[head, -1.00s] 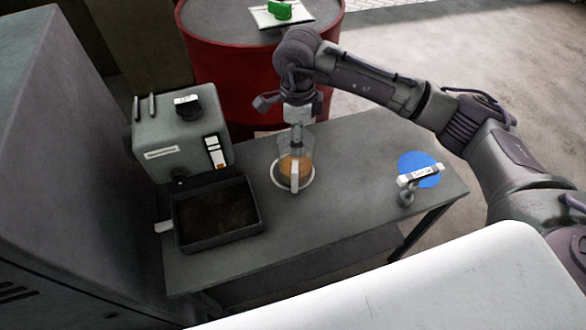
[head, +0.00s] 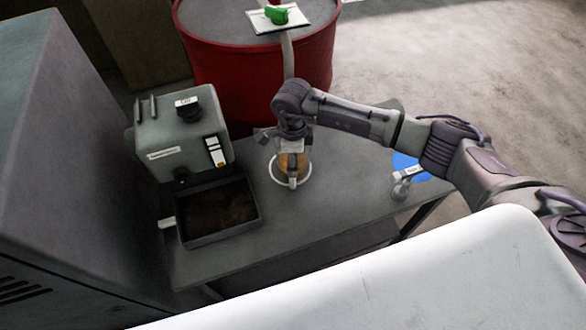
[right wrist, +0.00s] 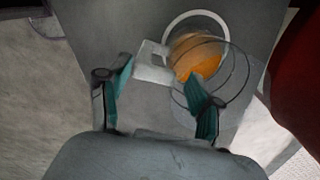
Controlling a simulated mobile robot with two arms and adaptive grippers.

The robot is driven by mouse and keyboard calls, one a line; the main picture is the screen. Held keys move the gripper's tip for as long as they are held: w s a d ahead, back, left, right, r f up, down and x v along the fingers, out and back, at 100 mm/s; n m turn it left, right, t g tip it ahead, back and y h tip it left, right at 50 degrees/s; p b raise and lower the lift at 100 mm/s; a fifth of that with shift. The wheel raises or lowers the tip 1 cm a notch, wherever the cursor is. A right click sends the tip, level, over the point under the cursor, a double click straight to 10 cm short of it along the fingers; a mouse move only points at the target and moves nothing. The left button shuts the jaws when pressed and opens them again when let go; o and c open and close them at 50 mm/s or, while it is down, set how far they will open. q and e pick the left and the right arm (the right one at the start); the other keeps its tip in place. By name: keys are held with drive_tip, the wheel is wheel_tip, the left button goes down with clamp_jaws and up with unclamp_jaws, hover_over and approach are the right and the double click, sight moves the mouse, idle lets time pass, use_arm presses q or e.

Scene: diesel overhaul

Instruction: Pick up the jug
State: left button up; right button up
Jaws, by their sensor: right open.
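The jug (head: 288,165) is clear, with amber liquid inside, a white handle and a pale ring at its base. It stands upright on the grey table (head: 325,195). My right gripper (head: 291,144) is above the jug and partly hides its top. In the right wrist view the jug (right wrist: 205,62) is ahead, and its white handle (right wrist: 152,68) shows between the spread teal fingers of my right gripper (right wrist: 158,76). The jaws are open. I cannot tell whether a finger touches the jug. My left gripper is not in view.
A grey machine (head: 178,135) with a dark tray (head: 218,212) stands left of the jug. A red drum (head: 255,55) stands behind the table. A small tap-like item (head: 402,183) and a blue disc (head: 408,166) are at the table's right. A white surface (head: 400,285) fills the lower right.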

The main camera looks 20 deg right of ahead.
clamp_jaws()
drive_tip(key=shift+w+r, duration=0.1)
drive_tip(key=shift+r, duration=0.1)
idle(0.3)
